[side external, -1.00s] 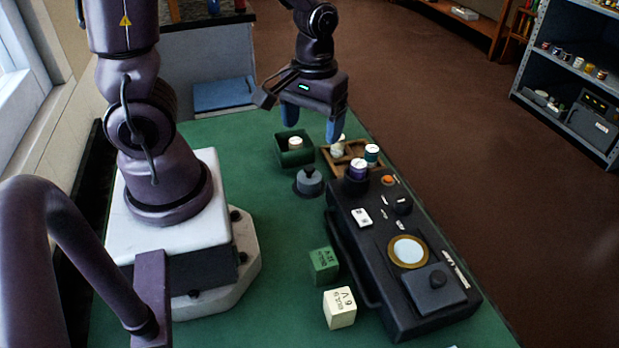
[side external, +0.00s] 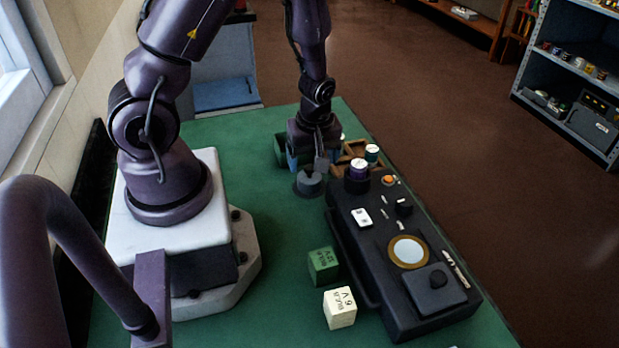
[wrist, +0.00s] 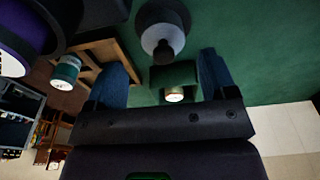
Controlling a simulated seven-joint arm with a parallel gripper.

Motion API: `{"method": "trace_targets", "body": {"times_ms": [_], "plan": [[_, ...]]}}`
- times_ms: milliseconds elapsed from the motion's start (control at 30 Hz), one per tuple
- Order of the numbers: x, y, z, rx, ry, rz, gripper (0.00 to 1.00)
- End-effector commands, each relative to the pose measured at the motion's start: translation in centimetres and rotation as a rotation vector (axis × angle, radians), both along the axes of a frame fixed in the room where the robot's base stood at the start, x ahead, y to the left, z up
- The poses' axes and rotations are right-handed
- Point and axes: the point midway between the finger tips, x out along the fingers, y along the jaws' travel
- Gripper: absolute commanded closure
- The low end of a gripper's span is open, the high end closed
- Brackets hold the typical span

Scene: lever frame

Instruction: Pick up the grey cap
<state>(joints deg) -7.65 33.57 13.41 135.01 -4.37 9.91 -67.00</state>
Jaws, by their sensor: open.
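The grey cap (side external: 308,185), round with a small knob on top, sits on the green table left of the black console. My gripper (side external: 312,160) is above and just behind it in the side view, pointing down, and part of the gripper hides the cap's knob. In the wrist view the grey cap (wrist: 160,16) shows at the top centre, just beyond the two blue fingertips. My gripper (wrist: 164,62) is open there, with nothing between its fingers. I cannot tell the exact height between fingertips and cap.
A green box (side external: 281,150) stands behind my gripper, mostly hidden; a small jar (wrist: 174,94) shows there in the wrist view. Green (side external: 322,266) and cream (side external: 340,308) blocks lie nearer.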

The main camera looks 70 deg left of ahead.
Motion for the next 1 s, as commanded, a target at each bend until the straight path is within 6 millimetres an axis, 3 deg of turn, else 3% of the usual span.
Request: {"method": "trace_targets", "body": {"times_ms": [233,533,833,1000], "plan": [[-0.2,0.3,-1.7,-0.002,0.004,0.002,0.22],[-0.3,1.2,-5.4,-0.002,0.002,-0.001,0.22],[-0.3,1.2,-5.9,-0.001,0.000,-0.001,0.22],[-0.3,1.2,-5.8,-0.001,0.000,-0.001,0.59]]}}
